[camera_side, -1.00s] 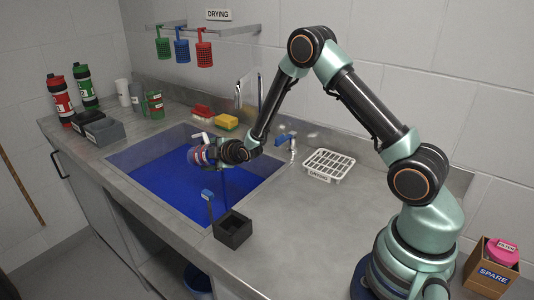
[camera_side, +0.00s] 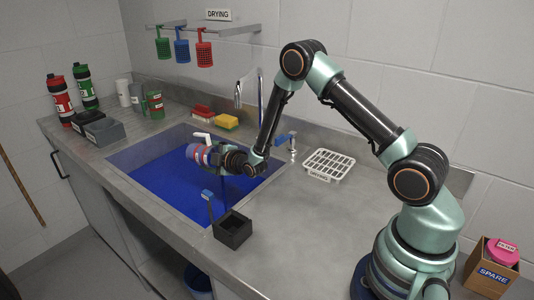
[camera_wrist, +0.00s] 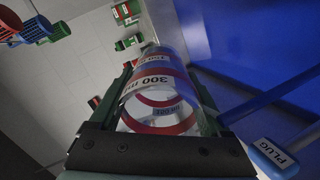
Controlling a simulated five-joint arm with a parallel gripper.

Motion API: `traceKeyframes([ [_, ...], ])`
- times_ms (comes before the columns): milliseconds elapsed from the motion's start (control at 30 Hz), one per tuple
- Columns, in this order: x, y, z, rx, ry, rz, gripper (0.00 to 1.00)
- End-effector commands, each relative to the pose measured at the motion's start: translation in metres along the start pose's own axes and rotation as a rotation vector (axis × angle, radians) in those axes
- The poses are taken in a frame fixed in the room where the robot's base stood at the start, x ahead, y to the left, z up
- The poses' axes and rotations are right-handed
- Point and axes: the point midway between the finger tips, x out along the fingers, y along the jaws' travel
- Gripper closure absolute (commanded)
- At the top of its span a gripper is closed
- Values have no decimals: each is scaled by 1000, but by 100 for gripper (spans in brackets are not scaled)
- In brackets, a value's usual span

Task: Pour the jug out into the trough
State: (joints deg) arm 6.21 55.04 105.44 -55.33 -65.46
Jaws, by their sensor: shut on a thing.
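The jug (camera_side: 200,153) is a clear cylinder with red and blue bands. In the side view it lies on its side over the sink-like trough (camera_side: 160,185), whose inside is bright blue. My gripper (camera_side: 221,158) is shut on the jug. In the wrist view my gripper (camera_wrist: 163,100) has a jaw on each side of the jug (camera_wrist: 158,82), and "300 ml" is printed on it. The trough's blue wall (camera_wrist: 255,45) shows behind at right. I cannot tell how much the jug holds.
A tap (camera_side: 261,98) and sponges (camera_side: 226,121) are behind the trough. A white rack (camera_side: 329,164) is at right. Bottles and cups stand at left.

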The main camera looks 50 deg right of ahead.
Motion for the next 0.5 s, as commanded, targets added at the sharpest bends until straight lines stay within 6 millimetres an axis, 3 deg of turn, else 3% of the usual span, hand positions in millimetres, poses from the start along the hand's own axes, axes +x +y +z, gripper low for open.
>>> traceKeyframes([
  [267, 0, 0, 0, 0, 6, 14, 95],
  [500, 1, -2, 1, 0, 67, 146, 96],
])
